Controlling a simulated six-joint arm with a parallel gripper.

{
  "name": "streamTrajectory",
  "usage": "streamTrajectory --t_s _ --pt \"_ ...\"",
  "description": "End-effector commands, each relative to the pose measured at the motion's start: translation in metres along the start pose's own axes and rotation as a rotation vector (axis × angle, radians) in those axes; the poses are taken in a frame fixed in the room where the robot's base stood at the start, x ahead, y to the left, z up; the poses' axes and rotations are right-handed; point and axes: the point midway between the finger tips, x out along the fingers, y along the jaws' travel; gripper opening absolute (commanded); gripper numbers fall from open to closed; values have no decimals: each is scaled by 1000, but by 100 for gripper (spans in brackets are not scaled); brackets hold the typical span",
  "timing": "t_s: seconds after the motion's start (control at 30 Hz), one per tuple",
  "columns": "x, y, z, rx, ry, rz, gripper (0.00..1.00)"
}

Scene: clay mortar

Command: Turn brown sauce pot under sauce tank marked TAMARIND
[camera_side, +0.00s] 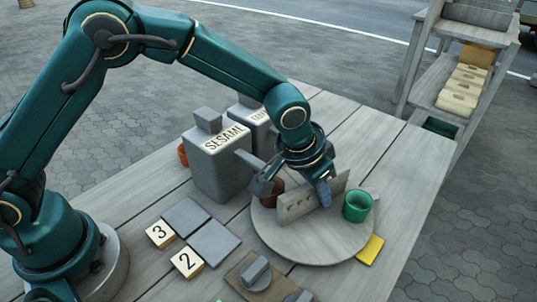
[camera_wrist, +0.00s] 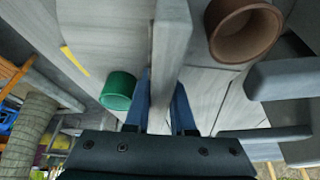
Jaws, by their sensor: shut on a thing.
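The brown pot (camera_wrist: 243,35) is right of the panel there, and the green pot (camera_wrist: 118,88) is left.
A knob on a wooden base (camera_side: 255,274) is in front of the turntable. A yellow piece (camera_side: 370,249) lies at its right edge. Shelves (camera_side: 465,85) stand at the back right.

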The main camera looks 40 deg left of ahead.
Motion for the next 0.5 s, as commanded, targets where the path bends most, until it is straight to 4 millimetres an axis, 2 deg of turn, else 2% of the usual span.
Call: streamTrajectory --t_s 0.5 --pt "-1 2 0 234 0 99 0"
